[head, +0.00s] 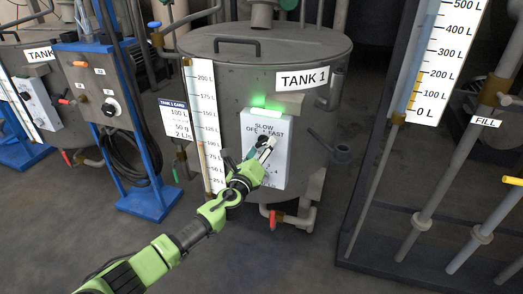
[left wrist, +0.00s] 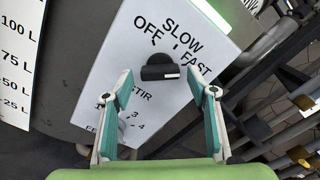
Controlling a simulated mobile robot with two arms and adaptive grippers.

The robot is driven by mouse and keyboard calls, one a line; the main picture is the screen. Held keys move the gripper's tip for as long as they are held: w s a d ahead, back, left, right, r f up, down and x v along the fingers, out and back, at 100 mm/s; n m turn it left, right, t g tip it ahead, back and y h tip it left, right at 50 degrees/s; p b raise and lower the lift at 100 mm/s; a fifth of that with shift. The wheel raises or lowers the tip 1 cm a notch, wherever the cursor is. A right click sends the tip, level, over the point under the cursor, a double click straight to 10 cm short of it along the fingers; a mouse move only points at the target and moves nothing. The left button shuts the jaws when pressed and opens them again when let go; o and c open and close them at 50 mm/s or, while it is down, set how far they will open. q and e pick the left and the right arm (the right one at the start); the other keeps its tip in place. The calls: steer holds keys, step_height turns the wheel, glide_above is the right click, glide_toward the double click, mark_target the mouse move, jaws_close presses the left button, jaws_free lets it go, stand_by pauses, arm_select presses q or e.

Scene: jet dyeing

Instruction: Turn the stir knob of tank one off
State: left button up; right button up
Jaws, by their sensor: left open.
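Tank one (head: 320,105) is a grey round vessel with a "TANK 1" label. A white control box (head: 281,178) on its front carries the words OFF, SLOW and FAST. The black stir knob (left wrist: 160,68) shows under these words in the left wrist view; I cannot tell its setting for sure. My left gripper (head: 262,150) is in front of the box and partly hides the knob in the head view. In the left wrist view its open fingers (left wrist: 160,77) stand on either side of the knob, apart from it. My right gripper is not in view.
A green light (head: 267,101) glows on top of the box. A second, numbered dial is partly hidden below the knob. A level scale (head: 203,120) stands left of the box. A red-handled valve (head: 273,219) is below. A blue stand (head: 149,199) is at left; pipes are at right.

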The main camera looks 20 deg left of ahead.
arm_select(q)
steer(key=shift+w, duration=0.3)
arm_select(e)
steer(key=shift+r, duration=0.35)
arm_select(q)
steer(key=c, duration=1.1)
